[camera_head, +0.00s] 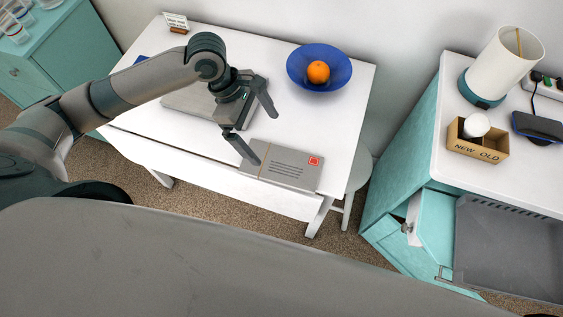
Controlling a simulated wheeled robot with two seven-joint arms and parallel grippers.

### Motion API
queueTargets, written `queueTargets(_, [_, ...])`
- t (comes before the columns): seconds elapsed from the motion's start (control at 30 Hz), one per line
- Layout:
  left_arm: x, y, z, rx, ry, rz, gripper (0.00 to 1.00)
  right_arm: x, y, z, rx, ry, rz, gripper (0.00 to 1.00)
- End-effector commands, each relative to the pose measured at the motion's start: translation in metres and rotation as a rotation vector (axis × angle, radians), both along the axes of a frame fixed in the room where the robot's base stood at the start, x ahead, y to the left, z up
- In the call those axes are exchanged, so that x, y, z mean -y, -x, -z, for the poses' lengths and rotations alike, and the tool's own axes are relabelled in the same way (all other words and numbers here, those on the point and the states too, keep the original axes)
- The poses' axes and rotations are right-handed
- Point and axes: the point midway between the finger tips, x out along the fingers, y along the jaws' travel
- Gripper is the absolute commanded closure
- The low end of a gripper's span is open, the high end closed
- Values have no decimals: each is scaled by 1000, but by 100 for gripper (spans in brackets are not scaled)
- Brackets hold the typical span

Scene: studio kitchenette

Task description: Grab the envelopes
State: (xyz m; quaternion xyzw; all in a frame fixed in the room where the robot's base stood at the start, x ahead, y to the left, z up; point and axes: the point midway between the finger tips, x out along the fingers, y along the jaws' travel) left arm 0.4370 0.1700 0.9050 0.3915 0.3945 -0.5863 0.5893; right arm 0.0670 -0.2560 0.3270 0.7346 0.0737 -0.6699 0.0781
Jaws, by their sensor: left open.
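The envelopes (287,168) lie flat as a grey bundle with a red stamp and printed lines, near the front right edge of the white table. A thin band seems to run around their left part. My left gripper (263,139) is open and empty, with its fingers spread, just above and left of the envelopes. One fingertip overlaps the bundle's left end in the picture; I cannot tell whether it touches. My right gripper is not in view.
A blue bowl (337,79) with an orange (318,72) stands at the table's back right. A closed grey laptop-like slab (185,101) lies under my left arm. A small sign (177,20) stands at the back left. The right cabinet has an open drawer (505,245).

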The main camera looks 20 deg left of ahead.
Motion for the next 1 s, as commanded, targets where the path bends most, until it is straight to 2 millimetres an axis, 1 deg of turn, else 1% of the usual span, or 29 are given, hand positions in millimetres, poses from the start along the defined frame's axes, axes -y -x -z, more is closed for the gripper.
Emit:
queueTargets(0.2, [16,1,36,-3,0,0,0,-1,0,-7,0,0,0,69])
queueTargets(0.3, [22,0,51,-2,1,0,0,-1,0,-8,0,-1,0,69])
queueTargets(0.4, [25,0,61,0,1,0,0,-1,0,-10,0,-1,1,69])
queueTargets(0.53, [28,0,67,0,0,1,0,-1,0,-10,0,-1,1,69])
queueTargets(0.87, [28,0,68,1,0,1,0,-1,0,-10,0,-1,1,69])
queueTargets(1.0, [29,1,73,0,1,0,0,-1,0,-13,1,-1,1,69])
